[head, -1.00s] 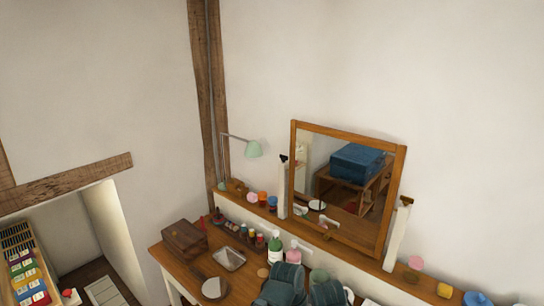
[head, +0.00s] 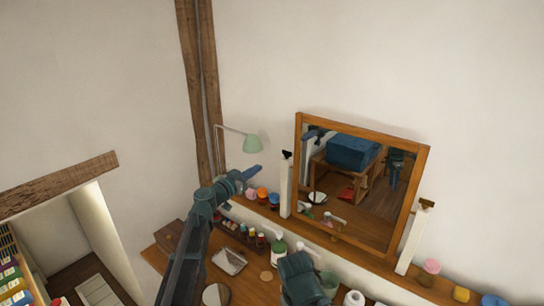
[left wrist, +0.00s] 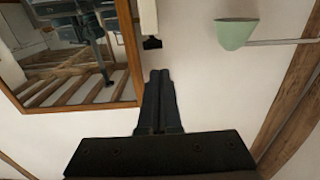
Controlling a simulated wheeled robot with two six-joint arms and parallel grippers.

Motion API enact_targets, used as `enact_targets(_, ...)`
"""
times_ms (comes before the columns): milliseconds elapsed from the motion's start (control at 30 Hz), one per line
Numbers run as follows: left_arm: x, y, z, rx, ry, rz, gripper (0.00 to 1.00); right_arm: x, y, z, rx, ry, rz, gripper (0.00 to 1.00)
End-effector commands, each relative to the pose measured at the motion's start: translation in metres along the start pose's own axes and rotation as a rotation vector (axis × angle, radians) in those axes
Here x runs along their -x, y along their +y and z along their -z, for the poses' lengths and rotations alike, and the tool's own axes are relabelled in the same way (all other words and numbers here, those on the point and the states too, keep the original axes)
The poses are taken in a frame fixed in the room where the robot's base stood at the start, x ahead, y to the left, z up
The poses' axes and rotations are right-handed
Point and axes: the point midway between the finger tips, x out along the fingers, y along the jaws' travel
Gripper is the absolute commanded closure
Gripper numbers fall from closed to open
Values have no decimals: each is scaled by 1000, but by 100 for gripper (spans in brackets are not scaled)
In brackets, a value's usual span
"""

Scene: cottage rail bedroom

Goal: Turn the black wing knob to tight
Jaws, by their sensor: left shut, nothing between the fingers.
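The black wing knob (head: 287,154) sits at the top of the white post on the left side of the wood-framed mirror (head: 422,165). In the left wrist view the knob (left wrist: 152,43) shows as a small dark shape at the end of the white post (left wrist: 148,16), just beyond my fingertips. My left gripper (head: 256,170) is shut and empty, left of the knob and slightly lower in the head view, apart from it. The shut fingers also show in the left wrist view (left wrist: 159,75). Part of my right arm shows low in the head view; its gripper is not visible.
A green lamp (head: 252,144) stands left of the knob; its shade (left wrist: 236,33) is right in the wrist view. Small jars line the wooden ledge (head: 330,238). A second white post (head: 411,245) stands right of the mirror. Bottles and a tray (head: 229,261) crowd the table below.

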Motion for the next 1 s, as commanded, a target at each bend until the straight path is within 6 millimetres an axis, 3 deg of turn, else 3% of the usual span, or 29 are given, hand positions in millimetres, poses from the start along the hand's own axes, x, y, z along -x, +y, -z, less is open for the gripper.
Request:
enact_targets(167, -20, 0, 0, 1, -1, -3, 100, 0, 0, 0, 0, 0, 0, 44)
enact_targets(600, -107, 0, -1, 1, -2, -4, 100, 0, 0, 0, 0, 0, 0, 44)
enact_targets(800, -131, 1, 0, 1, -1, -3, 100, 0, 0, 0, 0, 0, 0, 44)
enact_targets(1000, -139, 2, 0, 1, -1, -3, 100, 0, 0, 0, 0, 0, 0, 44)
